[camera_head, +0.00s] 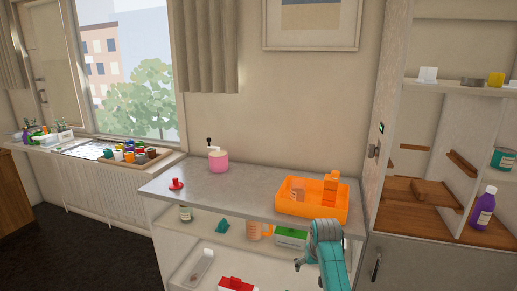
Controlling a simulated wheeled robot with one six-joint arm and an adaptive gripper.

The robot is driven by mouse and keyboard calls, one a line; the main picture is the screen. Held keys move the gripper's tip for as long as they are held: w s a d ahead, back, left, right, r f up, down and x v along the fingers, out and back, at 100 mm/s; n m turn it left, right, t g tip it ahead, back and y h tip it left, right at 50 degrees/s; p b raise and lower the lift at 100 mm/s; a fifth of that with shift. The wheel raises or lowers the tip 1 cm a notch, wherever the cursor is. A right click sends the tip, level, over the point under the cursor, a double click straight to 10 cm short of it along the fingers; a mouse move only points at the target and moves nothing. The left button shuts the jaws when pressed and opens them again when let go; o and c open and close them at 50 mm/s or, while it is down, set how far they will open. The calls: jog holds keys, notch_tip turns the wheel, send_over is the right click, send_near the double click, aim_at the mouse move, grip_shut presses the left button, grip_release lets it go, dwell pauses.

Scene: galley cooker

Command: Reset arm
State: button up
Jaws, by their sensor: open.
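My arm, teal and grey, rises at the bottom centre-right, in front of the counter (215,185). It bends at a grey joint just below the orange tray (312,214). My gripper (299,264) shows small and dark at the lower left of the arm, in front of the shelves under the counter. It is open, with nothing seen in it. Its fingers are partly hidden and hard to make out.
The orange tray holds orange boxes. A pink pump bottle (218,161) and a red object (177,184) stand on the counter. Shelves below hold a green-and-white box (291,238) and a red box (236,284). An open cupboard with a purple bottle (483,207) stands right. Dark floor is clear at left.

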jog(key=s+f+t, duration=0.3)
jog(key=s+f, duration=1.1)
jog(key=f, duration=0.4)
jog(key=s+f+t, duration=0.1)
jog(key=s+f, duration=0.1)
jog(key=s, duration=0.8)
jog(key=s+f+t, duration=0.1)
jog(key=s+f, duration=0.1)
jog(key=s, duration=0.7)
jog(key=s+r+t, duration=0.2)
jog(key=s+r, duration=0.2)
jog(key=s, duration=0.6)
jog(key=s+r+t, duration=0.1)
jog(key=s+r, duration=0.3)
jog(key=s, duration=0.5)
jog(key=s+r+t, duration=0.2)
jog(key=s+r, duration=1)
jog(key=r, duration=0.5)
jog(key=shift+s+d+r+t, duration=0.15)
jog(key=shift+s+t, duration=0.15)
jog(key=shift+t, duration=0.1)
